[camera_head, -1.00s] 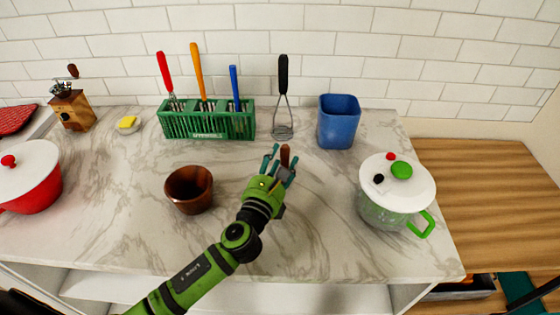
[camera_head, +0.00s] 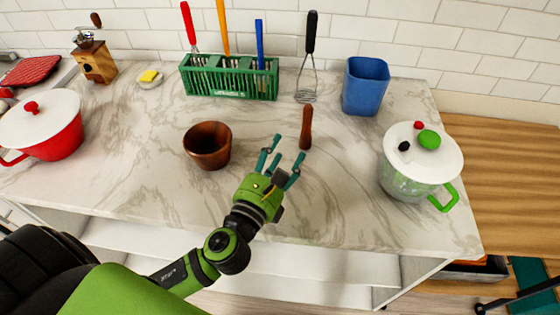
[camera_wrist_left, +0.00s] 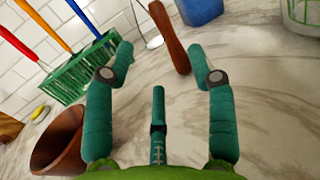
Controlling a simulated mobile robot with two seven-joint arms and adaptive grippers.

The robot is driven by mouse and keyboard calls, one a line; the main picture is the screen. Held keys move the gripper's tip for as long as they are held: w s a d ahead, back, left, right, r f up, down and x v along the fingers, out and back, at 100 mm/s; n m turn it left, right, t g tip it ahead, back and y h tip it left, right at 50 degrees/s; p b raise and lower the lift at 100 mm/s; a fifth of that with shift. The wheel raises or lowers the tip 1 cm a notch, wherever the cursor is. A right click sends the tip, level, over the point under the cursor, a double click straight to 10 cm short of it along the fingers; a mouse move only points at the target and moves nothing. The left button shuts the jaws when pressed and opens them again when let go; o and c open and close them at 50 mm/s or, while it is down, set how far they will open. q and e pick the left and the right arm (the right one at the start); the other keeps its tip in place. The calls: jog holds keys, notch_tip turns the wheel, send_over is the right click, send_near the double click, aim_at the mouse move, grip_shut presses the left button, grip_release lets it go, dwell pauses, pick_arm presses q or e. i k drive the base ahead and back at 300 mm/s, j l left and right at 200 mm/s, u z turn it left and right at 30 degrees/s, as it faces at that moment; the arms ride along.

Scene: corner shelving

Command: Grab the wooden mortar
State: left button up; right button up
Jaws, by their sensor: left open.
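The wooden mortar (camera_head: 208,146) is a dark brown cup standing upright on the marble counter. My left gripper (camera_head: 281,157), green with teal fingers, is open and empty. It is to the right of the mortar and just in front of the pestle, apart from both. My right gripper is not in view.
Behind stand a green utensil rack (camera_head: 229,81), a whisk-like masher (camera_head: 308,75) and a blue bin (camera_head: 364,86). A lidded glass pot (camera_head: 418,165) is at the right, a red pot (camera_head: 48,130) at the left. The counter around the mortar is clear.

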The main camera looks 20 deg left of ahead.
aim_at(208, 144)
jog(key=u, duration=1.25)
